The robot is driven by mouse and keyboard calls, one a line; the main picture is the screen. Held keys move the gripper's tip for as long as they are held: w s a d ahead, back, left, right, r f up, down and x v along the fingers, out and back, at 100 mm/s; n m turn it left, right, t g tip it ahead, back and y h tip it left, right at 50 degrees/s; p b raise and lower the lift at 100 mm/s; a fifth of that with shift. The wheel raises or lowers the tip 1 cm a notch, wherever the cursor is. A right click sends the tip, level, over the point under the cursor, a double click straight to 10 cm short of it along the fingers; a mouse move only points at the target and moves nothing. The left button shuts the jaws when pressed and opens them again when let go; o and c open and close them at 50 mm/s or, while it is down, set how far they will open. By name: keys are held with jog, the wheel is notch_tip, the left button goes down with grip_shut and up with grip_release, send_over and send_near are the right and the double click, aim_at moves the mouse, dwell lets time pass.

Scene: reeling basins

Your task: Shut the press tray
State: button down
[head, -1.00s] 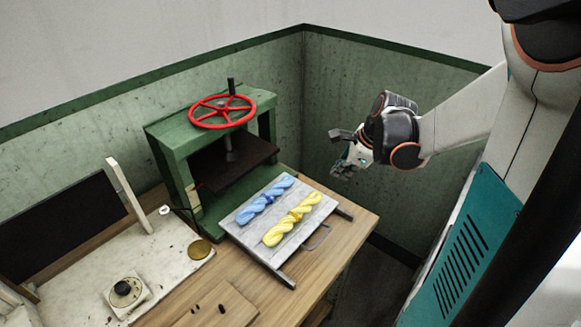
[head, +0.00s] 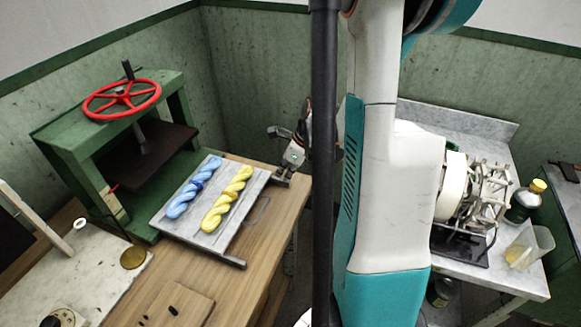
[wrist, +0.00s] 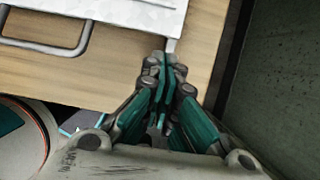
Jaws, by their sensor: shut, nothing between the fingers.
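The press tray (head: 209,232) is a pale grey slab pulled out on rails in front of the green press (head: 123,222). A blue skein (head: 187,197) and a yellow skein (head: 222,206) lie on it. Its wire handle (head: 263,212) sticks out at the front edge and also shows in the wrist view (wrist: 62,49). My gripper (head: 284,155) is shut and empty, beyond the tray's far front corner. In the wrist view my gripper (wrist: 166,62) points down over the table's edge, to the right of the handle and apart from it.
The press has a red handwheel (head: 122,99) and a dark raised plate (head: 146,152). A brass disc (head: 133,258) lies left of the tray. A green wall (wrist: 288,80) stands close to my gripper's right. A bench with a bottle (head: 525,200) and beaker (head: 530,246) is at right.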

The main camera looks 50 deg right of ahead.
aim_at(269, 174)
jog(key=shift+w+a+f+b, duration=0.1)
jog(key=shift+w+a+b, duration=0.25)
jog(key=shift+w, duration=0.65)
jog(key=shift+w+a+f+b, duration=0.1)
jog(key=shift+w+a, duration=0.35)
jog(key=shift+w, duration=0.5)
jog(key=w+a, duration=0.2)
jog(key=w, duration=0.4)
jog(key=w+a, duration=0.3)
jog(key=w, duration=0.4)
jog(key=w+a, duration=0.3)
jog(key=w, duration=0.3)
jog(key=shift+w, duration=0.25)
jog(key=shift+w+a, duration=0.15)
jog(key=shift+w, duration=0.15)
jog(key=shift+w+r, duration=0.1)
